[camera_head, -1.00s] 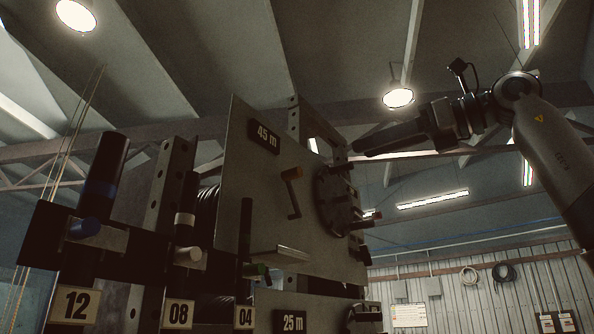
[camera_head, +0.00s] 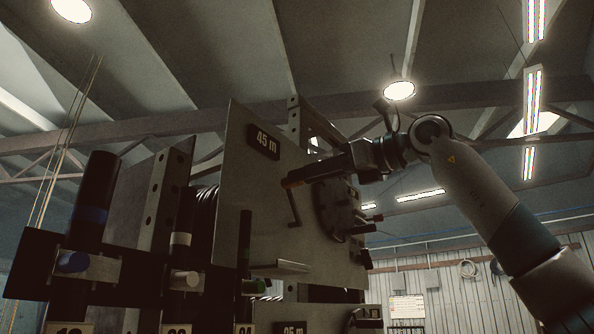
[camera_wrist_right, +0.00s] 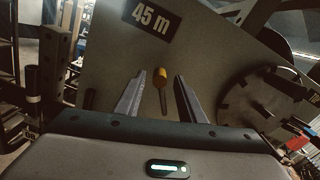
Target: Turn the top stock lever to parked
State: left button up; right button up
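The top stock lever is a dark crank with an orange knob, on the grey panel marked 45 m (camera_head: 240,190). In the head view its dark arm (camera_head: 294,208) hangs down and slightly right from the knob. My right gripper (camera_head: 298,179) reaches in from the right, its tips at the knob. In the right wrist view the orange knob (camera_wrist_right: 160,76) stands between the two spread fingers, with a gap visible on each side. Contact cannot be seen in the head view, where the gripper partly covers the knob. My left gripper is not in view.
A dark round disc (camera_head: 336,208) with pegs sits on the panel, just right of the lever and below my right gripper. A small ledge (camera_head: 281,268) juts out lower down.

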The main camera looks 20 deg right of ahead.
jog(key=shift+p+x, duration=0.5)
jog(key=shift+x, duration=1.2)
jog(key=shift+c, duration=0.2)
grip_shut()
jog(key=shift+s, duration=0.15)
